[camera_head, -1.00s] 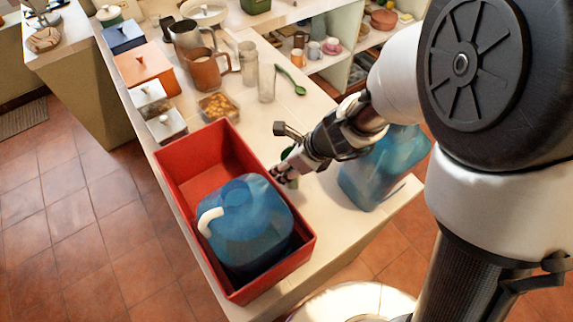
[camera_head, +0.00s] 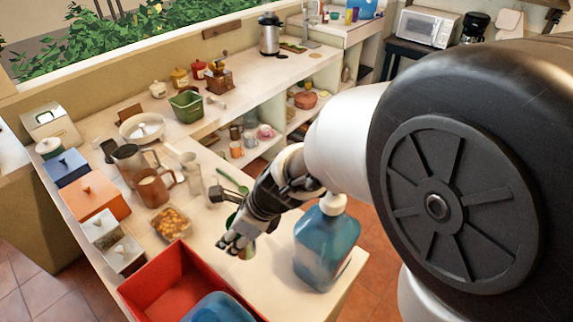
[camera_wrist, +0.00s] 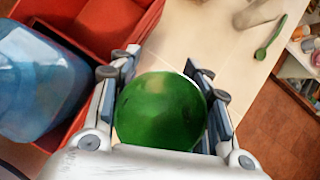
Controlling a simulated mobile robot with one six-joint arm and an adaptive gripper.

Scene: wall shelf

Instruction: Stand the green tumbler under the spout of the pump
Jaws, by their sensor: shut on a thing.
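The green tumbler (camera_wrist: 160,110) is between the two fingers of my gripper (camera_wrist: 158,92) in the wrist view, its round green end towards the camera. My gripper (camera_head: 238,245) is shut on it, just right of the red crate, over the pale counter; the head view shows little of the tumbler. A blue jug (camera_head: 325,245) with a white top stands to the right of the gripper, partly hidden by my arm. A silver flask with a black top (camera_head: 269,36) stands on the far counter; I cannot tell if this is the pump, and no spout is clear.
The red crate (camera_head: 160,283) holds another blue jug (camera_head: 220,308). A food tub (camera_head: 171,224), a brown mug (camera_head: 152,190) and a green spoon (camera_head: 233,181) lie beyond the gripper. A green basket (camera_head: 186,107) stands farther back. The far counter has bare room before the flask.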

